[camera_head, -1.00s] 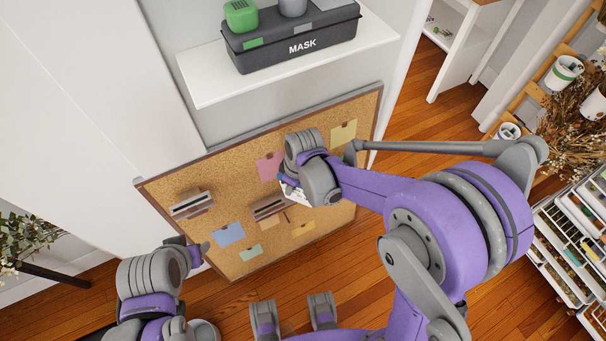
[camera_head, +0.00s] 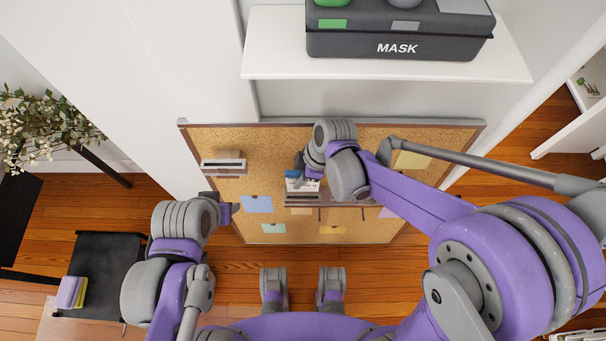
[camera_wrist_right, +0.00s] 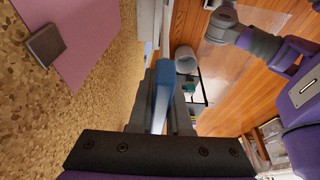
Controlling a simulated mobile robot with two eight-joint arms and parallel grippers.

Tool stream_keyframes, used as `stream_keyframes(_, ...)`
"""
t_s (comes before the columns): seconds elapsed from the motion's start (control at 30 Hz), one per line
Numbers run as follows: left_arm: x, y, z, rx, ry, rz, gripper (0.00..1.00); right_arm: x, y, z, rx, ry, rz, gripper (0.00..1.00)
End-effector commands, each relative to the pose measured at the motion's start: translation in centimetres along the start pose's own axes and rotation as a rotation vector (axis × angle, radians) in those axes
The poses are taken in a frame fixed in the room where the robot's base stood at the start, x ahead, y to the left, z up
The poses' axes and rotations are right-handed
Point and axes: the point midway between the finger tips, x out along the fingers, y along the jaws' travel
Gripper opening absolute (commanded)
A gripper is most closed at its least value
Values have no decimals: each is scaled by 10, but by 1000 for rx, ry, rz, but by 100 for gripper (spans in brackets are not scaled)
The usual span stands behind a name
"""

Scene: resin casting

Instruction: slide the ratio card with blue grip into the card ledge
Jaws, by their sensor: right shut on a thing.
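The ratio card (camera_head: 305,186) is white with dark print and has a blue grip (camera_head: 293,174). My right gripper (camera_head: 304,172) is shut on the blue grip, which also shows between the fingers in the right wrist view (camera_wrist_right: 163,95). The card is in front of the corkboard, just above the middle card ledge (camera_head: 303,199). I cannot tell whether its lower edge touches the ledge. A second ledge (camera_head: 223,165) is on the board's left side. My left gripper (camera_head: 230,208) is near the board's lower left; its jaws are not clear.
The corkboard (camera_head: 400,220) carries several coloured notes, including a pink one (camera_wrist_right: 82,35) close to the right wrist camera. A white shelf (camera_head: 270,62) with a dark MASK box (camera_head: 400,45) is above the board. Wooden floor lies in front.

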Motion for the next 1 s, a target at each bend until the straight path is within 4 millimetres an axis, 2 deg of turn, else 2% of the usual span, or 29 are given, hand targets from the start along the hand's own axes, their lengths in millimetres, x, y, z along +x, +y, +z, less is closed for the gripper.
stream_keyframes(0.33, 2, 0, 1, 0, -1, 0, 50, 0, 0, 1, 2, 0, 0, 0)
stream_keyframes(0.8, 30, 0, 17, 0, -11, 0, 50, 36, 0, 13, 3, 0, -1, 0)
stream_keyframes(1.0, 34, 0, 19, 0, -12, 0, 50, 40, 0, 14, 2, 0, 0, 0)
